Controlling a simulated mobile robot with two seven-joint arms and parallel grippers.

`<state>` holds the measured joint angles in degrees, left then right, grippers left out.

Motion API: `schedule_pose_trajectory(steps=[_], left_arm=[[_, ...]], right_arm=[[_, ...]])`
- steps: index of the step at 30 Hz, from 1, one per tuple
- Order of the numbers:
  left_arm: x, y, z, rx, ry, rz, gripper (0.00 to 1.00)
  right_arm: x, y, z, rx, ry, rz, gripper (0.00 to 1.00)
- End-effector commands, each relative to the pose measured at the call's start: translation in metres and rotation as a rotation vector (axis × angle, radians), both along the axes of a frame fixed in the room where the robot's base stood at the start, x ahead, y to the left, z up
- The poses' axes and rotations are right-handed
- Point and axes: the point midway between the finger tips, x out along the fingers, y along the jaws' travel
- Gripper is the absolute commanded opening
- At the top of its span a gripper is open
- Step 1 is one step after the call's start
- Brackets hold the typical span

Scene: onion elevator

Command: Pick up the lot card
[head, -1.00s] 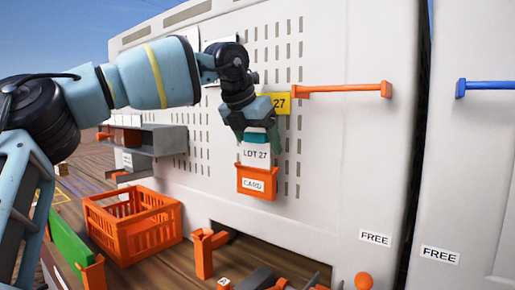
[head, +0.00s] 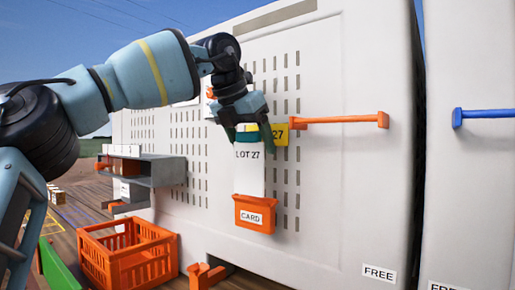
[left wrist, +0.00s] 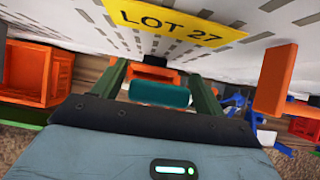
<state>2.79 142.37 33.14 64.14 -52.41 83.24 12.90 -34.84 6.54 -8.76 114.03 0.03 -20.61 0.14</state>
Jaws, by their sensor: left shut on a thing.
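The lot card (head: 249,170) is a white card marked "LOT 27" with a teal top edge. It stands upright, and its lower end is at the mouth of an orange holder (head: 255,215) labelled "CARD" on the white wall. My left gripper (head: 246,128) is shut on the card's teal top, above the holder. In the left wrist view the teal top (left wrist: 159,94) sits between the two green fingers. I cannot tell whether the card's bottom edge is still inside the holder. My right gripper is not in view.
A yellow "LOT 27" plate (left wrist: 175,20) is on the wall just behind the gripper. An orange bar handle (head: 340,121) projects to the right, with a blue one (head: 485,115) beyond. An orange crate (head: 130,255) and grey shelf (head: 165,171) stand at left.

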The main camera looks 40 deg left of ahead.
Motion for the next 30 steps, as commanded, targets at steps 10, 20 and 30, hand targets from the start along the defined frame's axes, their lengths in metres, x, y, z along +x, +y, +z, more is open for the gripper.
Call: schedule_pose_trajectory(steps=[10, 20, 30], left_arm=[[-0.055, -0.006, -0.002, -0.001, -0.002, -0.001, 0.49], [-0.119, -0.013, -0.002, -0.001, -0.002, -0.001, 0.49], [-0.155, -0.017, -0.001, 0.000, -0.001, 0.000, 0.49]], right_arm=[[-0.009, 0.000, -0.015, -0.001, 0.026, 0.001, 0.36], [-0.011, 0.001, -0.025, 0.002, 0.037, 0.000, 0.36], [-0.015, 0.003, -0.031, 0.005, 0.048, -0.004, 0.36]])
